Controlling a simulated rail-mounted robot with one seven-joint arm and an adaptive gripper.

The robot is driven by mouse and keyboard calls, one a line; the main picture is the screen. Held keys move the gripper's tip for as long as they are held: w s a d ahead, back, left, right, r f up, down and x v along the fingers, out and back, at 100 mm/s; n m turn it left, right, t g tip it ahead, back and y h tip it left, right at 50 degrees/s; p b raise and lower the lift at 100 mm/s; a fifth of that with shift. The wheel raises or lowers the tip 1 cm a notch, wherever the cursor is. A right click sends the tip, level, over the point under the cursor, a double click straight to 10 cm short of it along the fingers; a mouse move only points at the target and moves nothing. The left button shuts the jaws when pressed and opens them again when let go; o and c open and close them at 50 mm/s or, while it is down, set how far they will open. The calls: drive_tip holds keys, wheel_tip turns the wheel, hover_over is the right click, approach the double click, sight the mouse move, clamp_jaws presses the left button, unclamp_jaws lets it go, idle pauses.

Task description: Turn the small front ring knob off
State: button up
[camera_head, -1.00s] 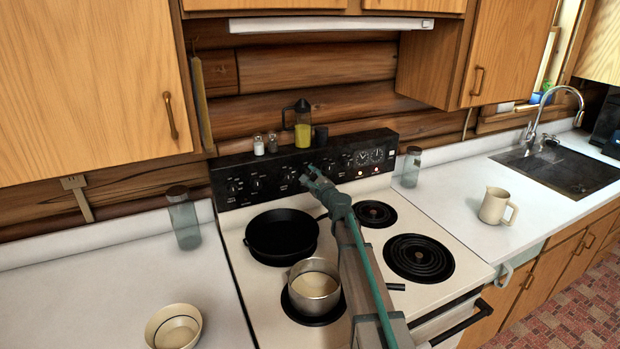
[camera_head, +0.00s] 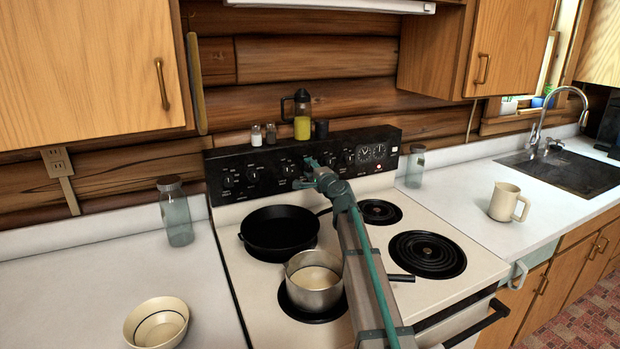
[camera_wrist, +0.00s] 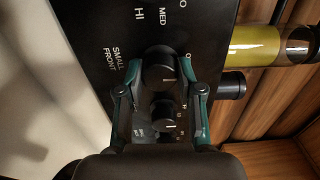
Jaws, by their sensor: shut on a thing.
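The stove's black control panel (camera_head: 270,190) carries a row of round black knobs. My gripper (camera_head: 312,168) reaches the middle of this panel from the front. In the wrist view, my gripper (camera_wrist: 160,76) has a green-edged finger on each side of a round black knob (camera_wrist: 160,68) and is shut on it. The words "SMALL FRONT", "MED" and "HI" are printed beside this knob. It has a short pale mark on its face. In the head view my gripper largely hides it. A second black knob (camera_wrist: 165,118) shows between the fingers, nearer the palm.
A black skillet (camera_head: 279,229) and a saucepan (camera_head: 314,285) stand on the left burners, beside my arm. The right burners (camera_head: 427,254) are bare.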

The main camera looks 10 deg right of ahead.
drive_tip(key=shift+n, duration=0.3)
drive_tip(key=o, duration=1.2)
drive_tip(key=shift+c, duration=0.2)
drive_tip(key=shift+s, duration=0.1)
drive_tip(key=v, duration=1.2)
